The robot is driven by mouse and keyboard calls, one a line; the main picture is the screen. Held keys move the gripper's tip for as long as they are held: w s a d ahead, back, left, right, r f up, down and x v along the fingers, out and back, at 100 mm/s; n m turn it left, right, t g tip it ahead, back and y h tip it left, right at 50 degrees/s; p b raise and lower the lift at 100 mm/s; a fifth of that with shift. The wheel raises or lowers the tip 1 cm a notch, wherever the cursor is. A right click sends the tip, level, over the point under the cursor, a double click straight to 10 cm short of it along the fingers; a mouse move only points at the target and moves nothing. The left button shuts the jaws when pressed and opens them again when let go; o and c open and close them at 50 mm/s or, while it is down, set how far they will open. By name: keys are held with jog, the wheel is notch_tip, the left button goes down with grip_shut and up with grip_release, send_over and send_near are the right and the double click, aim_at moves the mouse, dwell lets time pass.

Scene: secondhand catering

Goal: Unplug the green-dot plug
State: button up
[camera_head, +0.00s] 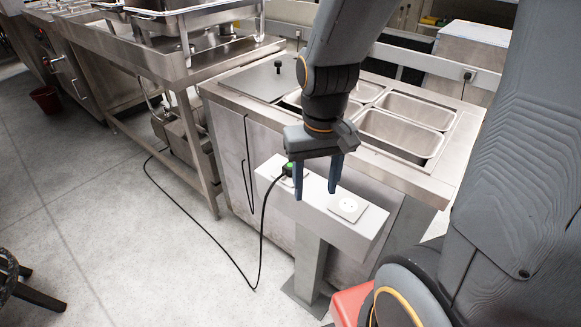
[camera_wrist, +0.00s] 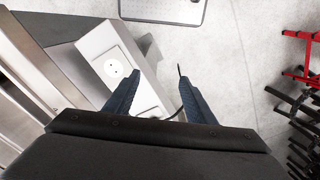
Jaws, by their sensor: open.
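The green-dot plug (camera_head: 289,169) is black with a green dot on top. It sits at the left socket of a white socket box (camera_head: 372,240), with its black cord (camera_head: 262,232) hanging to the floor. My gripper (camera_head: 317,190) is open and empty above the box, pointing down. In the head view its left finger is close to the right of the plug; I cannot tell whether they touch. In the wrist view my gripper (camera_wrist: 157,78) shows both fingers apart, with part of the cord (camera_wrist: 176,114) between them. The plug itself cannot be made out there.
The box stands on a grey post (camera_head: 308,262) in front of a steel counter with pans (camera_head: 404,132). A steel table (camera_head: 165,62) stands left. The floor at left is mostly clear.

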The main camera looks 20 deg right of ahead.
jog(key=w+r+m+p, duration=0.2)
jog(key=w+m+p, duration=0.3)
jog(key=w+p, duration=0.45)
jog(key=m+p, duration=0.5)
jog(key=m, duration=0.1)
send_over(290, 165)
notch_tip(290, 165, down, 3)
jog(key=shift+f, duration=0.2)
jog(key=shift+f+b, duration=2.45)
jog(key=shift+f, duration=2.05)
